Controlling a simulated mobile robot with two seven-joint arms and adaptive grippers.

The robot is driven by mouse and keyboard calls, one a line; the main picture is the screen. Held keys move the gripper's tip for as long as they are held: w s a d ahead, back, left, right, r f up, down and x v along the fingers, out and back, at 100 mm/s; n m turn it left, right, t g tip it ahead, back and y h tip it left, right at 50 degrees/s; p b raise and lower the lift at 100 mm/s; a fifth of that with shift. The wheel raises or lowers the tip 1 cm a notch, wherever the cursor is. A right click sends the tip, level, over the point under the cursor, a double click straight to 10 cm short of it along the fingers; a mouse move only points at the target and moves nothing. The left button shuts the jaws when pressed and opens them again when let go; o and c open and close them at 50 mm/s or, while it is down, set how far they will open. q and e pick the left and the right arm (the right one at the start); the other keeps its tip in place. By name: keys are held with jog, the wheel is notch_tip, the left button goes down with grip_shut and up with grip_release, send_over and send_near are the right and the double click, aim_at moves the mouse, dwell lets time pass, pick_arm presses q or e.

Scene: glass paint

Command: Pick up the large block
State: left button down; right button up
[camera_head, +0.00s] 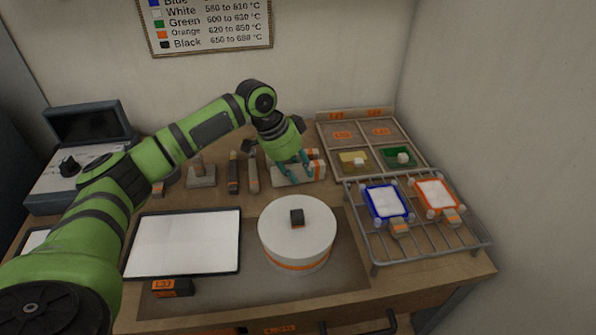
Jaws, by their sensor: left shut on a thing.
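My left gripper (296,173), green with teal fingers, reaches down at the back of the table over a pale stand (282,181). It is shut on a pale block, mostly hidden between the fingers. A pale block with an orange band (318,168) shows just right of the fingers; I cannot tell whether it is the held one. Which block is the large one is not clear from this view. My right gripper is not in view.
A wire rack (430,257) at the right holds a blue-framed piece (386,203) and an orange-framed piece (437,194). A sectioned tray (341,150) stands behind it. A white panel (185,243) lies left. Upright tools (233,173) stand left of the gripper.

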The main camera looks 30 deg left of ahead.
aim_at(299, 167)
pick_arm(q)
jog(key=shift+r, duration=0.1)
notch_tip(299, 167, up, 4)
jog(key=shift+f+b, duration=0.1)
jog(key=shift+b, duration=0.4)
jog(key=s+d+r+p, duration=0.3)
jog(key=s+d+r, duration=0.3)
jog(key=d+r, duration=0.3)
jog(key=shift+d+r, duration=0.4)
jog(key=shift+r, duration=0.1)
jog(key=shift+s, duration=0.1)
